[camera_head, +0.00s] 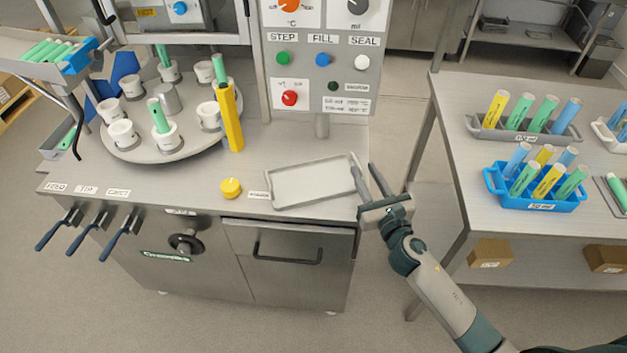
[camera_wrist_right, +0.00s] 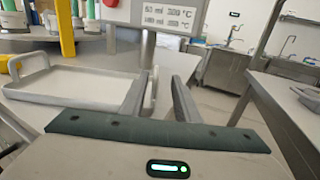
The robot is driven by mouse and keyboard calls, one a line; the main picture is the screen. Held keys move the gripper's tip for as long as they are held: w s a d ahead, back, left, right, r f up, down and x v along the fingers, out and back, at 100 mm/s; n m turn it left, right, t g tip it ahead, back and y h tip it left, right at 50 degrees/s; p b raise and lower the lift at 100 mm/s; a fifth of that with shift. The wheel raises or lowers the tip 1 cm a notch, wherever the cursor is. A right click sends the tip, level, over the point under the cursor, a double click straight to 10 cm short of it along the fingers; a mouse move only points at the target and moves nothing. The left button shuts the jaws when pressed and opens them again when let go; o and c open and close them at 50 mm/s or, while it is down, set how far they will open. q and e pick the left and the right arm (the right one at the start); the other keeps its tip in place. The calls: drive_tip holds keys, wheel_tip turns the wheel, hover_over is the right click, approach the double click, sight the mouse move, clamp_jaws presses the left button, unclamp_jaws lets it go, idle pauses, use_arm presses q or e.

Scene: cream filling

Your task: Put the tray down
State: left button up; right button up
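A shallow grey rectangular tray (camera_head: 310,186) lies flat and empty on the steel counter, near its front right edge. It also shows in the right wrist view (camera_wrist_right: 80,84), with an upright handle at its far left end. My right gripper (camera_head: 366,168) is just beyond the tray's right end. In the wrist view its two fingers (camera_wrist_right: 160,82) stand apart. A pale upright piece, seemingly the tray's near handle (camera_wrist_right: 152,92), shows between them; contact is not clear. My left gripper is not in view.
A yellow knob (camera_head: 231,188) sits left of the tray. A round turntable (camera_head: 140,148) with white cups and tubes stands further left. The control panel (camera_head: 318,75) rises behind. A side table (camera_head: 480,150) with tube racks stands right, across a floor gap.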

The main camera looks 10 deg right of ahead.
sight(356, 159)
drive_tip(key=w, duration=0.1)
drive_tip(key=w+p, duration=0.1)
drive_tip(key=w+a, duration=0.1)
drive_tip(key=w, duration=0.1)
drive_tip(key=shift+a+r+p, duration=0.1)
drive_tip(key=shift+r+p, duration=0.2)
drive_tip(key=shift+p, duration=0.05)
drive_tip(key=shift+w+f, duration=0.1)
drive_tip(key=shift+w, duration=0.45)
clamp_jaws()
